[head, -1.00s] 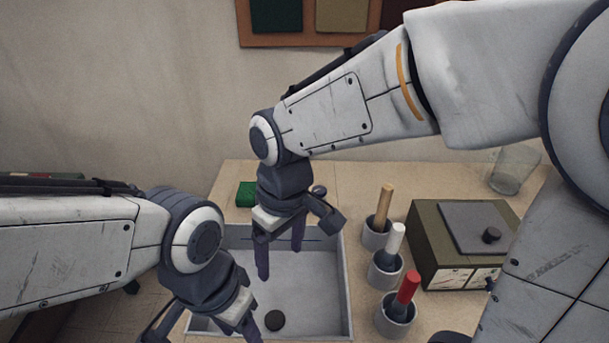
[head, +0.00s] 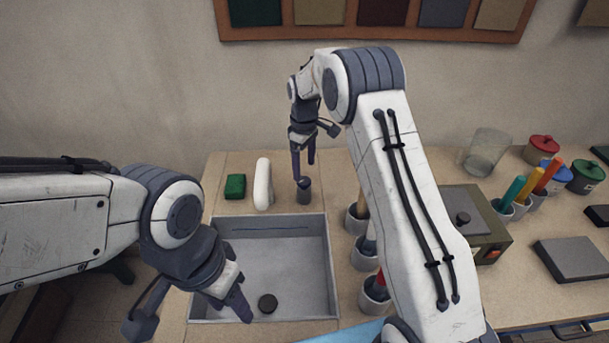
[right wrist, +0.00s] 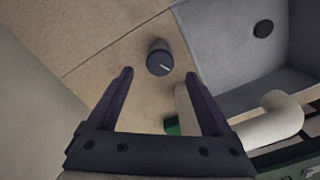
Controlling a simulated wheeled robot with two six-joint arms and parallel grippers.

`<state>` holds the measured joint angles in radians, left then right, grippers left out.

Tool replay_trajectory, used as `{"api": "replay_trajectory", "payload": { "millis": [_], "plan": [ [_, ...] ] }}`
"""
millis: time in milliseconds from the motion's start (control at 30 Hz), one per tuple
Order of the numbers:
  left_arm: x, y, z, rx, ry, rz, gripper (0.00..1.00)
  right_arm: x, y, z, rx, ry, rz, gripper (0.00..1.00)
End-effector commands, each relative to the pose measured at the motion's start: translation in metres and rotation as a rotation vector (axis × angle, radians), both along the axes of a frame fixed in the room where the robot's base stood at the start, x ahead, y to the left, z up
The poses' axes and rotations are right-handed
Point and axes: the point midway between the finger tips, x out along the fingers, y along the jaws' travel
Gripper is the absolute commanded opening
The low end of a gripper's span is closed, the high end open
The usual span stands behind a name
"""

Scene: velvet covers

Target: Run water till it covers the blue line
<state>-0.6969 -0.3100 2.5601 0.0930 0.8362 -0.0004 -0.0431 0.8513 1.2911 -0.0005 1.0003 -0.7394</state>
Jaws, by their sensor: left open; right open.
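The grey sink (head: 318,270) is in the lower middle of the head view, with a thin blue line (head: 270,228) along its back wall. No water shows in it. A round black disc (head: 267,304) lies on its floor. The white tap (head: 263,180) stands behind the sink, and a dark knob (head: 304,192) is to its right. My right gripper (head: 303,172) is open above the knob; in the right wrist view the knob (right wrist: 159,60) sits just beyond and between the fingertips, apparently untouched. My left gripper (head: 190,315) is open over the sink's front left.
A green sponge (head: 235,186) lies left of the tap. Cups with handled tools (head: 357,222) stand right of the sink, partly behind my right arm. A box (head: 480,220), a glass jar (head: 487,150) and lidded pots (head: 541,149) are farther right.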

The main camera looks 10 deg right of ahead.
Motion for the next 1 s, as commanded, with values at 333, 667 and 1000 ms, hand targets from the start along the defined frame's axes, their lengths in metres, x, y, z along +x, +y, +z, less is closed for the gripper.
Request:
{"api": "replay_trajectory", "payload": {
  "millis": [333, 667, 1000],
  "plan": [
    [0.0, 0.0, 0.012, 0.0, 0.0, 0.0, 0.5, 0.0, 0.001, -0.047, 0.001, 0.001, -0.001, 0.84],
    [0.0, 0.0, 0.012, 0.0, 0.0, 0.0, 0.5, 0.0, 0.001, -0.052, 0.0, -0.001, -0.001, 0.84],
    [0.0, 0.0, 0.012, 0.0, 0.0, 0.0, 0.5, 0.0, 0.001, -0.052, 0.001, -0.001, -0.009, 0.0]
  ]
}}
